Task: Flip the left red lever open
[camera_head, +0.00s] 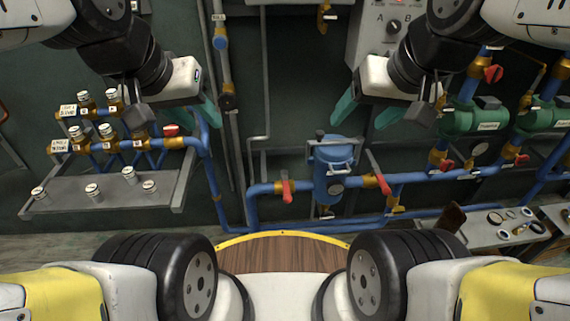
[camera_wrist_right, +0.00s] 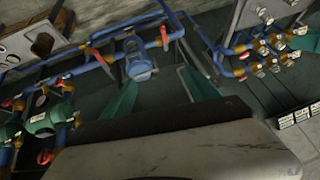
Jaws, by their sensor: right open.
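The left red lever (camera_head: 286,187) sits on the blue pipe, left of the blue canister (camera_head: 333,170), and points roughly downward. In the right wrist view this lever (camera_wrist_right: 164,36) shows above the canister's right side. A second red lever (camera_head: 379,175) is right of the canister. My right gripper (camera_head: 366,110) is open and empty, above and apart from the levers; its teal fingers also show in the right wrist view (camera_wrist_right: 160,92). My left gripper (camera_head: 182,116) looks open and empty, in front of the wall pipes at the left, away from the levers.
A grey shelf (camera_head: 120,200) with brass valves and gauges is at the left. Green pumps (camera_head: 480,122) with more red levers are at the right. A grey bench (camera_head: 490,233) with rings stands at the lower right. The space before the canister is clear.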

